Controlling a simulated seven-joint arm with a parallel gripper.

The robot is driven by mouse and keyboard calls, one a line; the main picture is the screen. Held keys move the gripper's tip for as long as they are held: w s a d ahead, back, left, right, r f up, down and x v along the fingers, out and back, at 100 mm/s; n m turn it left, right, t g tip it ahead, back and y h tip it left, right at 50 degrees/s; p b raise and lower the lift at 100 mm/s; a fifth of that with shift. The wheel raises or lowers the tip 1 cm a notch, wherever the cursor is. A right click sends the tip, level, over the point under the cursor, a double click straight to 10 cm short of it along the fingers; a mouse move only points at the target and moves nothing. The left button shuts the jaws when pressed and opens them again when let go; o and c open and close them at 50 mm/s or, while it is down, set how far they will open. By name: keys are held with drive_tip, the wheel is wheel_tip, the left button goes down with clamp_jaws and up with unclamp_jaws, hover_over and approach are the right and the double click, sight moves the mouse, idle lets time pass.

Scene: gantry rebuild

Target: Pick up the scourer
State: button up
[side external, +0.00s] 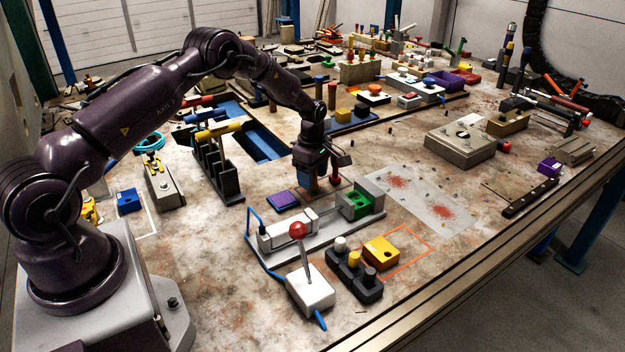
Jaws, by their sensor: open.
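A flat purple pad (283,201), which looks like the scourer, lies on the bench left of my gripper. My gripper (322,186) points down, open, just right of the pad and behind the clamp fixture. The gap between its fingers is hard to see, and I cannot tell how high the tips are above the bench. I see nothing held in it.
A grey fixture with a green block (355,204) stands just in front of my gripper. A white box with a red-knobbed lever (309,290) and a yellow block (381,251) are nearer the front. A speckled sheet (420,195) lies right.

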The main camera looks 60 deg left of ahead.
clamp_jaws()
idle(0.3)
drive_tip(key=shift+r, duration=0.5)
drive_tip(key=s+d+r, duration=0.5)
drive_tip(key=s+r, duration=0.7)
drive_tip(key=s, duration=0.1)
